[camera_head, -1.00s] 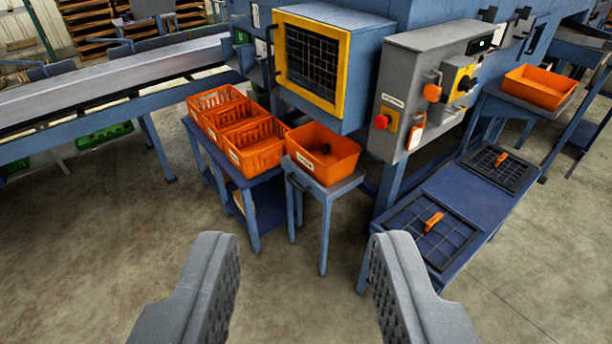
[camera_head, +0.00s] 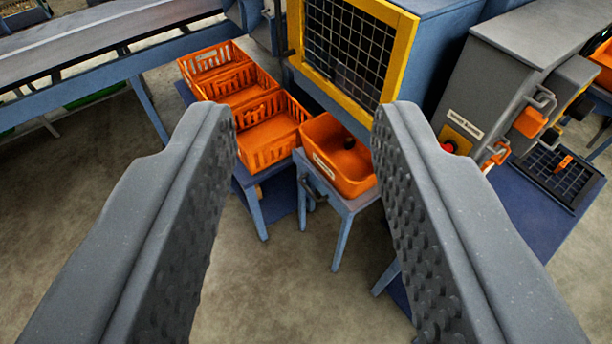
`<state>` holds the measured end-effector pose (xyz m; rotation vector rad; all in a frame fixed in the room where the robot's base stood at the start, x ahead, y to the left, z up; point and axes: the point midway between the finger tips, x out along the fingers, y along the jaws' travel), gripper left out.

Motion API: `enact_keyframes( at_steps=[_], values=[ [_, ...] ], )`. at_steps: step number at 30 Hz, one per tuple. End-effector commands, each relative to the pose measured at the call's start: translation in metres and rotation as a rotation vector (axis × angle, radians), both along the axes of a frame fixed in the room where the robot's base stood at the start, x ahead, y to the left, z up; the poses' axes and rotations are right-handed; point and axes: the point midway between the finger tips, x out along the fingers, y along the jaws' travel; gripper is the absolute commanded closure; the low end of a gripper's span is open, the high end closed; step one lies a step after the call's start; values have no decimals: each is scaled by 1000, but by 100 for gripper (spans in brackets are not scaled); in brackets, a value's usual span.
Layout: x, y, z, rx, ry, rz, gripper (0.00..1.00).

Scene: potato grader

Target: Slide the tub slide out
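The tub slide (camera_head: 347,203) is a small blue-grey stand with legs, below the yellow-framed mesh window. An orange tub (camera_head: 350,184) with a white label and a dark lump inside sits on it. A dark bar handle (camera_head: 313,193) is on the slide's front left edge. My gripper (camera_head: 305,125) is open and empty. Its two grey, studded fingers frame the tub and slide in the picture, with the handle between them. The fingers are nearer the camera and appear apart from the slide. The right finger covers part of the tub's right side.
Orange crates (camera_head: 236,88) stand on a blue table left of the slide. At right is a grey control box (camera_head: 500,85) with a red button, and a blue bench with a dark grid (camera_head: 562,172). A conveyor (camera_head: 100,38) runs at upper left. The front floor is clear.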

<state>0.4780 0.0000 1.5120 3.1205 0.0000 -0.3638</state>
Motion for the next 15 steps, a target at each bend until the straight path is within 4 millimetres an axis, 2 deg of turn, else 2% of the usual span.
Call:
enact_keyframes(
  at_steps=[11, 15],
  values=[
    [0, 0, 0, 0, 0, 0, 64],
    [12, 1, -8, -18, 0, 6, 64]
  ],
)
